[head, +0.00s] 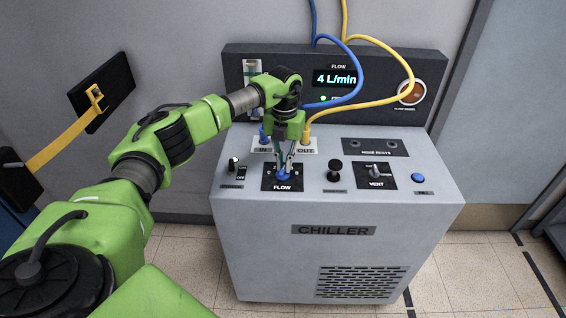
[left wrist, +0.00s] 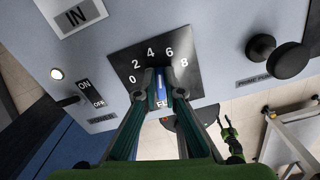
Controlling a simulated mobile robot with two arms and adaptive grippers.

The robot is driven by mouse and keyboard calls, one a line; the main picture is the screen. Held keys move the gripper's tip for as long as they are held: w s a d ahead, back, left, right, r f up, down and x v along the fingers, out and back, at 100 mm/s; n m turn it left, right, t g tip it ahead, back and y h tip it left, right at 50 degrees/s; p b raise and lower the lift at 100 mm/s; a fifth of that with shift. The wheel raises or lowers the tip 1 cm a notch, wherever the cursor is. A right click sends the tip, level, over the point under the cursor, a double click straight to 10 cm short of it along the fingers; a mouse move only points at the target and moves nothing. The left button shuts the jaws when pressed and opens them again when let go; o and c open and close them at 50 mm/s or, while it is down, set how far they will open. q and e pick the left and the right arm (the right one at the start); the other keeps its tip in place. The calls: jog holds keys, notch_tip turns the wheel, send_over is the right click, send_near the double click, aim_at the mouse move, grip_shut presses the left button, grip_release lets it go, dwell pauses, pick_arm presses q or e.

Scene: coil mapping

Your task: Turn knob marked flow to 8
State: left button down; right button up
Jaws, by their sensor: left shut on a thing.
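The blue knob marked FLOW (head: 284,175) sits on a black plate on top of the grey chiller (head: 300,235). My left gripper (head: 285,168) comes down from above and is shut on the knob. In the left wrist view the knob (left wrist: 160,80) shows between the fingers, with the dial numbers 0, 2, 4, 6 and 8 around it. Its white line appears to point toward the gap between 4 and 6, near the 4; the fingers partly hide it. The display (head: 335,78) reads 4 L/min.
A black knob (head: 335,168) stands right of the flow knob, then the VENT knob (head: 376,170) and a blue button (head: 418,178). An ON/OFF switch (head: 233,164) is at the left. Blue (head: 357,75) and yellow (head: 405,56) hoses loop behind.

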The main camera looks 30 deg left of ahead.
pick_arm(q)
jog(key=m, duration=0.5)
jog(key=shift+d+r+m, duration=0.1)
jog(key=shift+d+m, duration=0.2)
jog(key=m, duration=0.5)
jog(key=shift+d+m+b, duration=0.3)
jog(key=shift+b, duration=0.05)
jog(key=shift+s, duration=0.1)
jog(key=c, duration=2.1)
grip_release()
jog(key=shift+c, duration=0.2)
notch_tip(320, 180, up, 12)
